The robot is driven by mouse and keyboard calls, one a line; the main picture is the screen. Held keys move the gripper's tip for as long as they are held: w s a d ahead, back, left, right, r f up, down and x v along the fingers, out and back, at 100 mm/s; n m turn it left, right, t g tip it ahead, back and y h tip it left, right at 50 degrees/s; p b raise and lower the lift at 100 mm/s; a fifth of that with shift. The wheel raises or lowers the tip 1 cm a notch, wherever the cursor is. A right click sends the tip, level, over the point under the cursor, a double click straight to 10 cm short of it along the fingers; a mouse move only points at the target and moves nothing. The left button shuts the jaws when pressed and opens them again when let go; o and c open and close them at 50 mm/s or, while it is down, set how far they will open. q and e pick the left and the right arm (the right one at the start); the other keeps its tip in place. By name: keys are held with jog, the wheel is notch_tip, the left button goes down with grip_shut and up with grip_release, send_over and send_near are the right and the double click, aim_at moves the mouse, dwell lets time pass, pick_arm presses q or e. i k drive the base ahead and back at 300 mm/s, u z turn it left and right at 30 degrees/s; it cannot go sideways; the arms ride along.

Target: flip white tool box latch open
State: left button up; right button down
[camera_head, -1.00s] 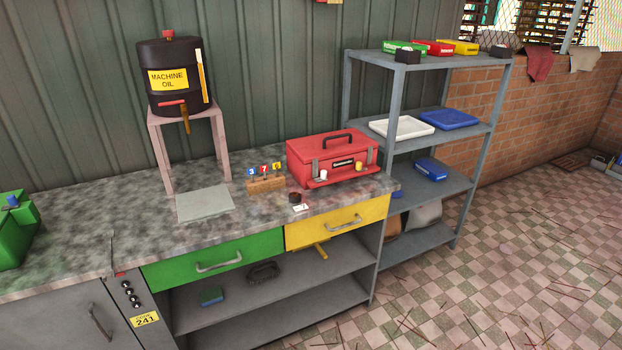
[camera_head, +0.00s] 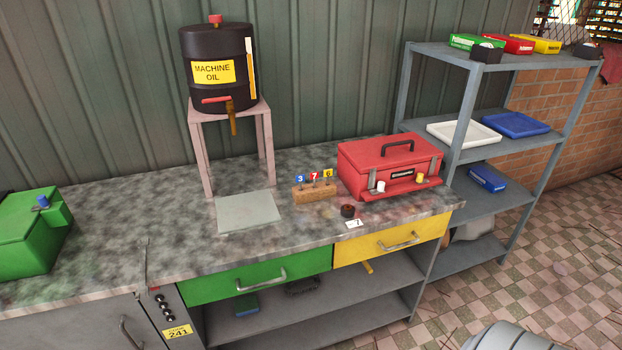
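A red tool box (camera_head: 391,163) with a dark top handle sits shut on the right end of the stone-patterned counter (camera_head: 180,240). The exact latch positions are too small to tell. Neither gripper shows in the head view.
A numbered block (camera_head: 314,193), a dark round item (camera_head: 347,210) and a white card (camera_head: 354,223) lie left of the box. A machine oil drum (camera_head: 218,72) stands on a stand (camera_head: 230,113). A metal shelf (camera_head: 480,100) stands right.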

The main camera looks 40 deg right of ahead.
aim_at(381, 185)
jog(key=u, duration=0.1)
jog(key=i, duration=0.75)
jog(key=z, duration=0.75)
jog(key=i, duration=0.5)
jog(key=z, duration=0.6)
